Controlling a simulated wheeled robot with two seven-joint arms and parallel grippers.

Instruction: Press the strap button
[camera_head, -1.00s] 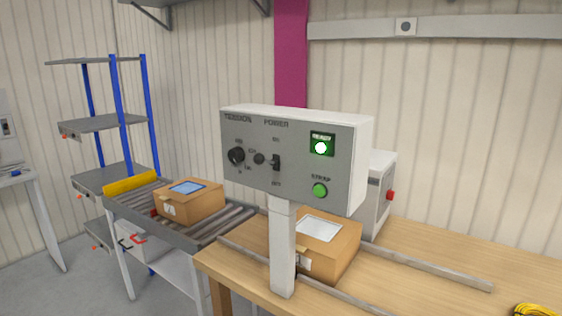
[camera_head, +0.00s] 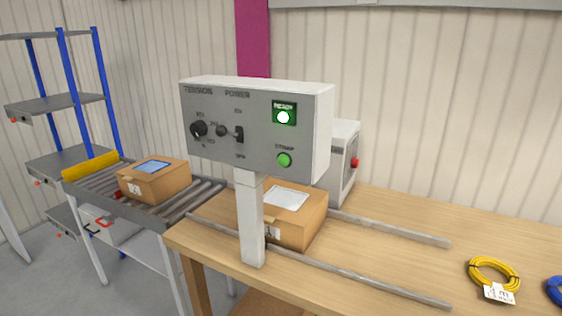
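The green strap button (camera_head: 284,160) is at the lower right of the grey control panel (camera_head: 262,142), under the label STRAP. Above it, the READY lamp (camera_head: 283,117) glows white-green in a green frame. The panel also carries a black tension knob (camera_head: 199,129) at the left and a power switch (camera_head: 238,134) in the middle. The panel stands on a white post (camera_head: 250,225) at the wooden table's front edge. Neither of my grippers is in view.
A cardboard box (camera_head: 290,221) sits on the wooden table (camera_head: 400,270) behind the post, between two metal rails. Another box (camera_head: 153,180) is on the roller conveyor (camera_head: 205,198) at the left. A yellow cable coil (camera_head: 494,272) lies at the right, with a blue coil (camera_head: 556,289) beside it.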

